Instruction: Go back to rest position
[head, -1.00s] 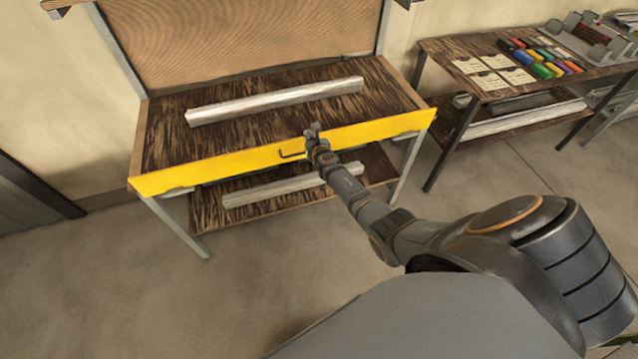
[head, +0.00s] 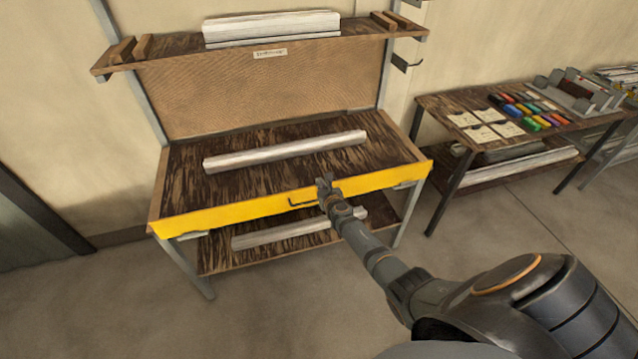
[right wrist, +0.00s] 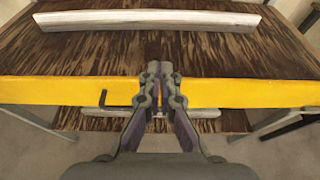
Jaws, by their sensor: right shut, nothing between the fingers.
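My right gripper (head: 325,182) is shut and empty in the head view, in front of the yellow front edge (head: 240,213) of the workbench. In the right wrist view its fingertips (right wrist: 161,70) are together, seen against the yellow edge and the dark wood top. A pale metal profile (head: 285,151) lies across the bench top (head: 215,183), beyond the gripper and apart from it; it also shows in the right wrist view (right wrist: 145,18). My left gripper is not in view.
A second profile (head: 280,235) lies on the lower shelf, partly behind my right arm. A black hook-shaped handle (head: 302,204) sits on the yellow edge. More profiles (head: 270,25) rest on the upper shelf. A side table (head: 440,105) with cards and coloured blocks stands right. Floor in front is clear.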

